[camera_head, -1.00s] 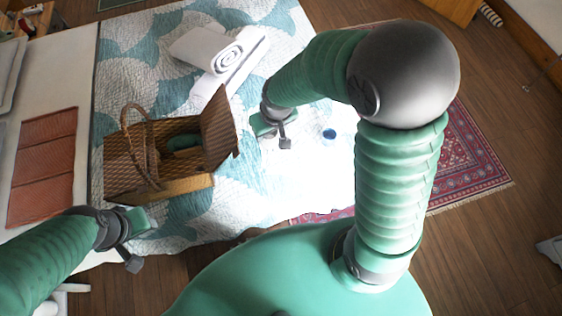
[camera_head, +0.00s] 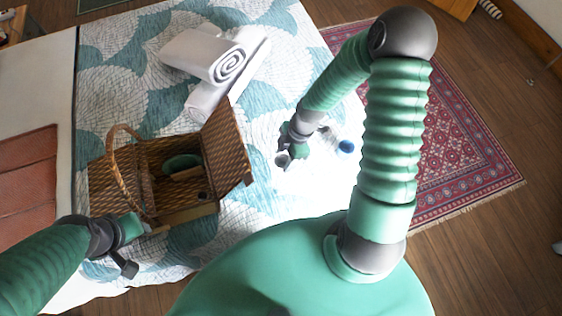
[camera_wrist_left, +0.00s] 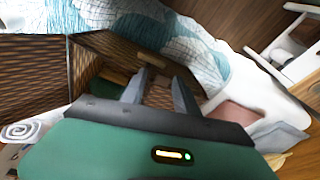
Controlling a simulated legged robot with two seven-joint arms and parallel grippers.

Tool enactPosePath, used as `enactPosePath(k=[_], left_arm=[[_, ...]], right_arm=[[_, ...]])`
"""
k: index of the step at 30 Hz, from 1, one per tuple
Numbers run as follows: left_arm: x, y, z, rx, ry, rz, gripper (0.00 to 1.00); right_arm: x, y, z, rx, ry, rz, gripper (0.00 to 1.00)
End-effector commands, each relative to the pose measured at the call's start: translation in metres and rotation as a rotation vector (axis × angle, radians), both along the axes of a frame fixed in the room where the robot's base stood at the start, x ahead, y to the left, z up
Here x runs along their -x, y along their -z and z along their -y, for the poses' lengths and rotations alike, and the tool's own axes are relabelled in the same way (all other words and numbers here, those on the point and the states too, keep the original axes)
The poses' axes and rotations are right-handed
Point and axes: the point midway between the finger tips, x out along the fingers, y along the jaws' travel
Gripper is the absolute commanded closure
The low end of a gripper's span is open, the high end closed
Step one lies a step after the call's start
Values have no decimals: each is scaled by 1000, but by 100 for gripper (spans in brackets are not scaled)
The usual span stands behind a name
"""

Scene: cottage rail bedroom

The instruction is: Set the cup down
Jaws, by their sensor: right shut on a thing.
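My right gripper (camera_head: 288,157) is over the bright right part of the bed, right of the wicker basket (camera_head: 180,214), pointing down. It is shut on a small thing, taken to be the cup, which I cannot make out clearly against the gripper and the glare. I cannot tell whether it touches the bed. My left gripper (camera_head: 135,248) is at the basket's near left corner. In the left wrist view its two fingers (camera_wrist_left: 158,95) stand apart, with the wicker basket (camera_wrist_left: 35,75) just beyond them.
The basket's lid stands open, with a green item (camera_head: 182,162) inside. A small blue-topped thing (camera_head: 346,147) stands just right of my right gripper. A rolled white towel (camera_head: 205,52) lies at the back of the bed (camera_head: 115,90). A red rug (camera_head: 460,140) lies on the floor.

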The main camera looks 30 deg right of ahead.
Motion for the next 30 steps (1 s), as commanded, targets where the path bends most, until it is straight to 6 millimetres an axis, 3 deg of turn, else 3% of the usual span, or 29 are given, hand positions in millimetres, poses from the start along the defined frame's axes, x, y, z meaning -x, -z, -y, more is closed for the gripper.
enactPosePath(k=[9, 11, 12, 20, 21, 26, 30], left_arm=[[0, 5, 0, 0, -1, 0, 64], [0, 5, 0, 0, 0, 1, 64], [0, 5, 0, 0, 0, 1, 64], [0, 7, 0, 0, 0, 1, 64], [0, 7, 0, 0, 0, 0, 64], [0, 6, 0, 0, 0, 0, 64], [0, 6, 0, 0, -1, 1, 64]], right_arm=[[-4, 57, 4, -5, 2, -5, 91], [-4, 61, 4, -4, 3, -4, 91], [-3, 61, 5, -4, 3, -2, 98], [-4, 63, 3, 0, 4, -2, 98], [-4, 63, 3, 0, 4, -2, 48], [-4, 62, 3, 0, 4, -2, 27], [-4, 62, 4, -1, 4, -2, 27]])
